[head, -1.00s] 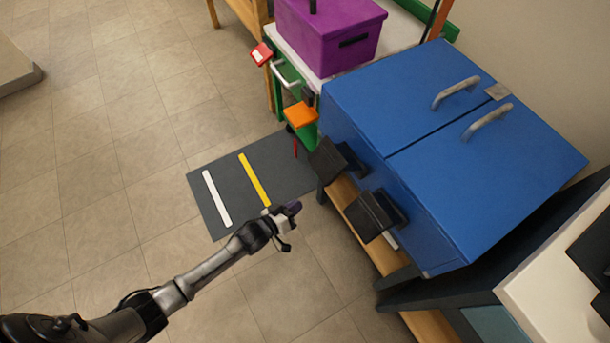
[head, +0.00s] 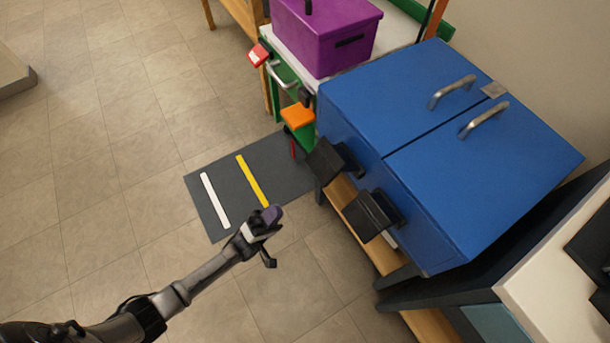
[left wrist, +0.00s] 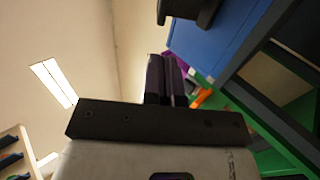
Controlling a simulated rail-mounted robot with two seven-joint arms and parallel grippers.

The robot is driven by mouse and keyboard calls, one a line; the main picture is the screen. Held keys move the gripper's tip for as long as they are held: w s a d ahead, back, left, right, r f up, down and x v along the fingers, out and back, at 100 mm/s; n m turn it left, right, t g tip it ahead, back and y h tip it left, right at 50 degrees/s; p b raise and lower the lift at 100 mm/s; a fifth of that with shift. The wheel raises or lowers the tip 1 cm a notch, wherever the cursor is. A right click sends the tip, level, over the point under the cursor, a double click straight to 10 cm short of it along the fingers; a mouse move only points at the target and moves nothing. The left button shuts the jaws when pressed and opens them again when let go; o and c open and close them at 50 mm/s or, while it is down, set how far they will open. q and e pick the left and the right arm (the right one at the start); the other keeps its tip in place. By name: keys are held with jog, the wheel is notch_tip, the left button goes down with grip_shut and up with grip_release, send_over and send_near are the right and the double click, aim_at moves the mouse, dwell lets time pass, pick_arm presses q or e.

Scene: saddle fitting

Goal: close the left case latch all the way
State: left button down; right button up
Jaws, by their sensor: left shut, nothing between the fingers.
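The blue case (head: 480,190) stands at the right, with two black latches sticking out from its front face. The left latch (head: 325,160) is the farther one in the head view, and the right latch (head: 367,215) is nearer. Both stand out at an angle from the case. My left gripper (head: 272,214) is over the floor, to the left of the latches and apart from them. Its fingers (left wrist: 165,80) are together and empty in the left wrist view. My right gripper is out of view.
A purple box (head: 325,40) stands on a green cart behind the case. A red item (head: 258,55) and an orange block (head: 297,116) stick out from the cart's side. A dark mat (head: 215,170) with white and yellow strips lies on the floor.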

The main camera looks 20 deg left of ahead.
aim_at(312, 171)
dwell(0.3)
pick_arm(q)
jog(key=shift+w, duration=0.1)
jog(key=b+x, duration=0.2)
jog(key=x, duration=1)
jog(key=shift+w+d+r+b, duration=0.1)
jog(key=shift+b, duration=0.2)
jog(key=shift+x, duration=0.8)
